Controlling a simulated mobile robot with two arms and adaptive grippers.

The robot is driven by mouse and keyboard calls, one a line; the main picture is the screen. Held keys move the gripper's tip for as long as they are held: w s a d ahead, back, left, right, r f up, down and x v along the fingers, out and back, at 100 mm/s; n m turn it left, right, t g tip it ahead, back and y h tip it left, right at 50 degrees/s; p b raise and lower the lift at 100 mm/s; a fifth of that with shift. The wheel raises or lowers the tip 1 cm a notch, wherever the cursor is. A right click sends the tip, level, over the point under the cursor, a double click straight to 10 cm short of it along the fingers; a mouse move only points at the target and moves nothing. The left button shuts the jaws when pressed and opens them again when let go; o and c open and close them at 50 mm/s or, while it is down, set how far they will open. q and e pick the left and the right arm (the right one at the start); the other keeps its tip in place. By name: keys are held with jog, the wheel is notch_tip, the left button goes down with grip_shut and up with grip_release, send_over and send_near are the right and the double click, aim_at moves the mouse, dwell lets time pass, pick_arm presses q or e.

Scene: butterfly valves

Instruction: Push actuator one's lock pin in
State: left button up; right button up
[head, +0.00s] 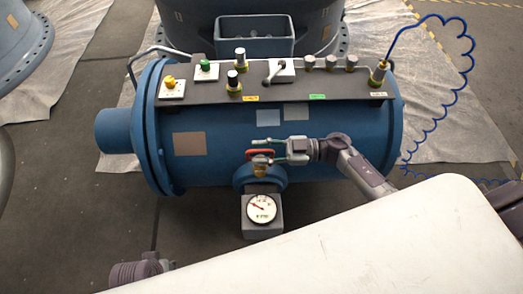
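A blue horizontal actuator cylinder (220,170) lies in the middle of the head view. A dark panel (290,89) on its top carries several knobs and fittings, including a yellow knob (170,83) and a green knob (205,65). I cannot tell which part is the lock pin. My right gripper (279,152) is in front of the cylinder, pointing left, with its fingers apart. Its fingertips are close beside a red handle (261,153) on a brass fitting above the gauge; contact is unclear. My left gripper is out of view; only part of my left arm shows at the bottom left.
A round pressure gauge (262,209) sits below the red handle. A coiled blue hose (463,92) runs from the panel's right end down to the floor. A grey-blue open bin (255,38) stands behind the panel.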

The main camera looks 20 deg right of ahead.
jog(key=shift+d, duration=0.1)
jog(key=v, duration=1.2)
